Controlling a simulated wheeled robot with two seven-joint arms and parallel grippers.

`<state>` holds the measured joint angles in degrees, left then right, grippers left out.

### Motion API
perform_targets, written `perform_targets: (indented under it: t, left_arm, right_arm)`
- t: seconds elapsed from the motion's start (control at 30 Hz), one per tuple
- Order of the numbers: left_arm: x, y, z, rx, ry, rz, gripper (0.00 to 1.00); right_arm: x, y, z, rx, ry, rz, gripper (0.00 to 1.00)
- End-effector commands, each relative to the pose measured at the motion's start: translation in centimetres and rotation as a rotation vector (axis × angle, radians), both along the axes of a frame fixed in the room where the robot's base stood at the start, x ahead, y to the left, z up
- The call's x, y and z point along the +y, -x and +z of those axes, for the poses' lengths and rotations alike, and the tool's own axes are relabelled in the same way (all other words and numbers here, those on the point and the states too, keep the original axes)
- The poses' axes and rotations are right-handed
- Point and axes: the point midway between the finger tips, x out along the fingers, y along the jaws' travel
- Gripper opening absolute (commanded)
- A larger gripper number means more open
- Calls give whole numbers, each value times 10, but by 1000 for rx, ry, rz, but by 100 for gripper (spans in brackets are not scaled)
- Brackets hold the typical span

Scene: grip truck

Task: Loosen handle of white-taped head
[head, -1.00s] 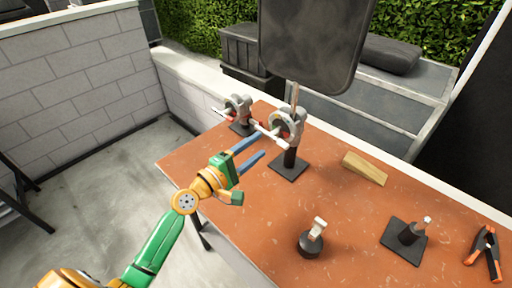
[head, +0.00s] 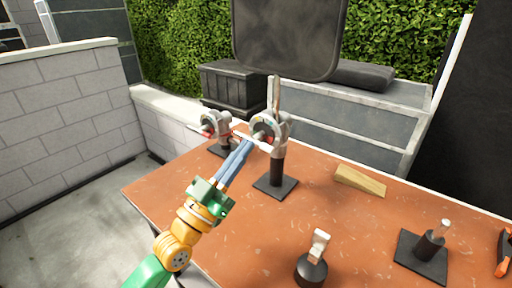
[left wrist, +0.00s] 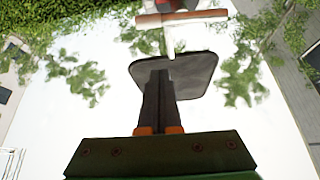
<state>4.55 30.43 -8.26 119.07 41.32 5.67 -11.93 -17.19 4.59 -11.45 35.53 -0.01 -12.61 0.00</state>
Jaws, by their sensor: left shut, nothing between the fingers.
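Two grey grip heads stand on black posts on the orange table. The nearer head (head: 272,128) holds an upright rod carrying a dark flag (head: 290,35); the other head (head: 214,124) is behind it to the left. Pale bar handles stick out in front of both; I cannot tell which head bears the white tape. My left gripper (head: 244,147) is shut and empty, its blue fingers pointing up at the nearer head's handle; contact cannot be told.
A wooden wedge (head: 359,180) lies right of the heads. A short black post with a pale top (head: 312,268) stands in front, a black base with a post (head: 424,255) to the right, and an orange clamp (head: 503,258) at the right edge. Table between them is clear.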

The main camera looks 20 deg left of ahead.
Motion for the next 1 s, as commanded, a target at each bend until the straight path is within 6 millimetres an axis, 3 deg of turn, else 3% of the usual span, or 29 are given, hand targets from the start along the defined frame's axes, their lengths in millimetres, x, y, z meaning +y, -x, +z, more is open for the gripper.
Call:
perform_targets:
  t: [0.03,0.2,0.3,0.43,0.87,1.0]
  left_arm:
    - [-3,-9,11,-2,4,0,0]
    - [-15,-38,29,0,4,-1,0]
    - [-16,-43,5,7,-2,0,0]
    - [-16,-46,-10,6,0,0,0]
    - [-15,-47,-17,5,2,0,0]
    - [-15,-48,-35,-26,-81,1,0]
  right_arm:
    - [0,0,9,0,0,0,50]
    - [0,0,20,0,0,0,50]
    - [0,0,10,0,-1,0,50]
    - [0,0,7,0,-1,0,50]
    - [0,0,6,0,-1,0,50]
    - [0,0,-21,0,-1,0,50]
